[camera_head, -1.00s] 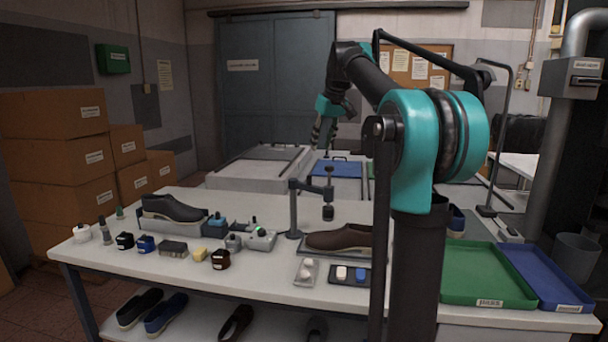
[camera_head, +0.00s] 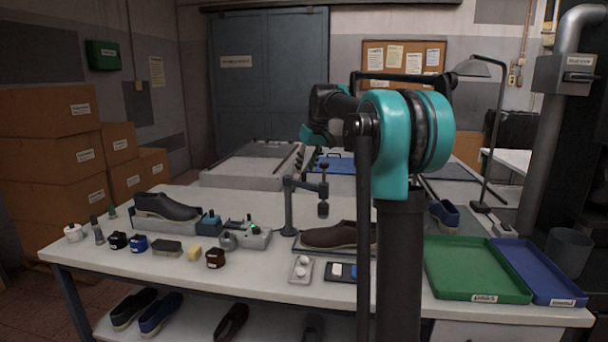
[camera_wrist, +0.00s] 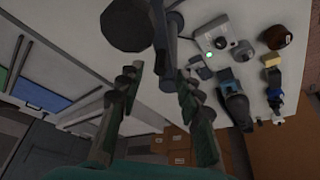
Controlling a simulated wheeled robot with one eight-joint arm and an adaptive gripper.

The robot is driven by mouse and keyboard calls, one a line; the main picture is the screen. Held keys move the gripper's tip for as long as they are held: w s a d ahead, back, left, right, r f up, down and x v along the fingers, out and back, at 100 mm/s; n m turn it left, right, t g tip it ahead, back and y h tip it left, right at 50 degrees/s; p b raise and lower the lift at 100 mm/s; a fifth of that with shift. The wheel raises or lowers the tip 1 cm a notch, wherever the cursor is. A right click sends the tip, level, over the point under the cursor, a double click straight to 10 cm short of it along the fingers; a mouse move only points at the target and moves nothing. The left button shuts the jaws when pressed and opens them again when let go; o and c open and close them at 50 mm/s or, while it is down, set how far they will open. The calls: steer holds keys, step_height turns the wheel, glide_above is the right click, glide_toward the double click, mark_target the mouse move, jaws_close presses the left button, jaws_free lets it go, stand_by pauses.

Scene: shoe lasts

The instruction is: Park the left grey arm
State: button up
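The left grey arm (camera_head: 303,187) is a bar on an upright grey post (camera_head: 289,210) on the worktable. Its right end carries a dark knob on top and a dark pad (camera_head: 323,209) below, above the left edge of a brown shoe (camera_head: 338,235). My gripper (camera_head: 308,160) is partly hidden behind my own arm and appears above and behind the bar. In the wrist view my gripper's (camera_wrist: 156,88) two ridged fingers are apart with nothing gripped. A large dark round part (camera_wrist: 126,25) and a grey bar lie just beyond the fingertips. Whether they touch is unclear.
A black shoe (camera_head: 165,207), a grey box with a green light (camera_head: 255,238) and small bottles stand left of the post. A green tray (camera_head: 470,262) and a blue tray (camera_head: 540,275) are at the right. My arm hides part of the table's middle.

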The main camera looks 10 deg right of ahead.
mark_target(304, 173)
steer(key=shift+x, duration=1.85)
steer(key=shift+c, duration=0.5)
jaws_close()
